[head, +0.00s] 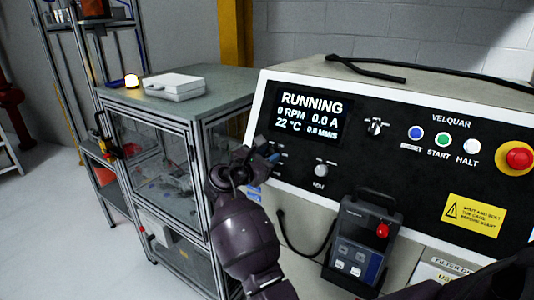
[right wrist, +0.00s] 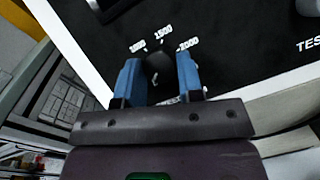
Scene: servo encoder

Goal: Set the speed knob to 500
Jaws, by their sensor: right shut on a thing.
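The speed knob (right wrist: 158,66) is a small dark round knob on the black panel, seen between my blue fingers in the right wrist view. Printed numbers around its upper side read 1500 at the top, 2000 at the right and a partly legible one at the left. The lower part of the dial and its label are partly hidden, and I cannot tell its setting. My right gripper (right wrist: 160,78) is shut on the knob. In the head view the right gripper (head: 268,156) is at the panel's left part, below the display, and covers the knob. My left gripper is not in view.
The display (head: 309,115) reads RUNNING, 0 RPM, 0.0 A. Right of my gripper is another knob (head: 321,171); a selector (head: 375,128), start button (head: 442,139) and red emergency stop (head: 519,158) lie farther right. A handheld pendant (head: 360,240) hangs below. A glass-sided cabinet (head: 150,160) stands left.

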